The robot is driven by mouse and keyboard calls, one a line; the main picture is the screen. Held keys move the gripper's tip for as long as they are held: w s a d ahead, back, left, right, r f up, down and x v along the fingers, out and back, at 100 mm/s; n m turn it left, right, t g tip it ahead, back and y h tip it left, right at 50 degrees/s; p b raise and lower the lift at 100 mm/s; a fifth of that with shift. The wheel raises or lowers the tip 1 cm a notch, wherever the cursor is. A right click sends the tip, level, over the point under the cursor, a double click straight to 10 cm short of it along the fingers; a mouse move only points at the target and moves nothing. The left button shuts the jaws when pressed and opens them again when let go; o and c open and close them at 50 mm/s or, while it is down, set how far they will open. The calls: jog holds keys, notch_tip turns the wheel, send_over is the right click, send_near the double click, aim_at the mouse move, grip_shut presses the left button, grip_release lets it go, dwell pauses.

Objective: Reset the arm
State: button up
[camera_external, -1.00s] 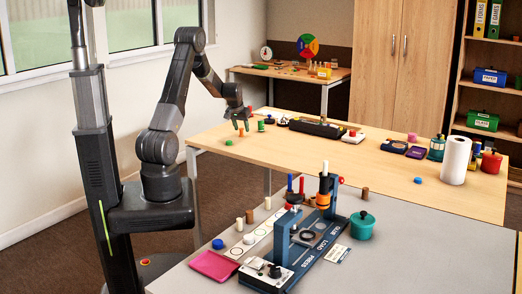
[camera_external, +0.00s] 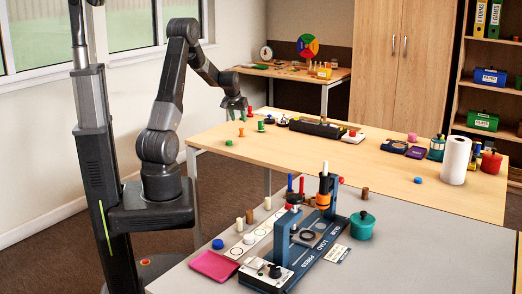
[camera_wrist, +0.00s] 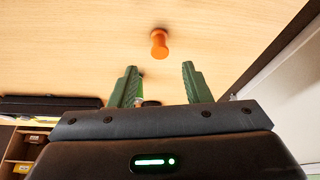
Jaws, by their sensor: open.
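My gripper (camera_external: 236,112) hangs above the left end of the wooden table (camera_external: 345,164) in the external view. In the wrist view my gripper (camera_wrist: 160,85) shows two green fingers spread apart with nothing held between them. An orange peg-like piece (camera_wrist: 159,43) stands on the table beyond the fingertips, apart from them. The same orange piece (camera_external: 241,132) is small in the external view, below the gripper. A green piece (camera_external: 261,126) stands just right of it.
A long black tray (camera_external: 318,127) lies farther right on the wooden table. A paper roll (camera_external: 455,160) stands at its right end.

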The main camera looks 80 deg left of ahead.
jog(key=x, duration=0.7)
jog(key=shift+w+f, duration=0.1)
jog(key=shift+f, duration=0.1)
jog(key=shift+w+a+r, duration=0.1)
jog(key=shift+a, duration=0.1)
notch_tip(320, 180, up, 10)
jog(key=w+d+m, duration=0.1)
jog(key=w+d, duration=0.4)
jog(key=d, duration=0.3)
jog(key=w+d+m+t+h+p, duration=0.1)
jog(key=w+d+m, duration=0.1)
jog(key=w+d, duration=0.5)
jog(key=w+d+m, duration=0.1)
jog(key=w+d, duration=0.1)
jog(key=d, duration=0.8)
jog(key=s+d+m+t+h+p, duration=0.1)
jog(key=d+m, duration=0.5)
jog(key=d, duration=2.9)
jog(key=shift+s+d+f+m+h+p, duration=0.15)
jog(key=shift+s+f+m+h+p, duration=0.15)
jog(key=shift+s+h, duration=0.25)
jog(key=shift+w, duration=0.1)
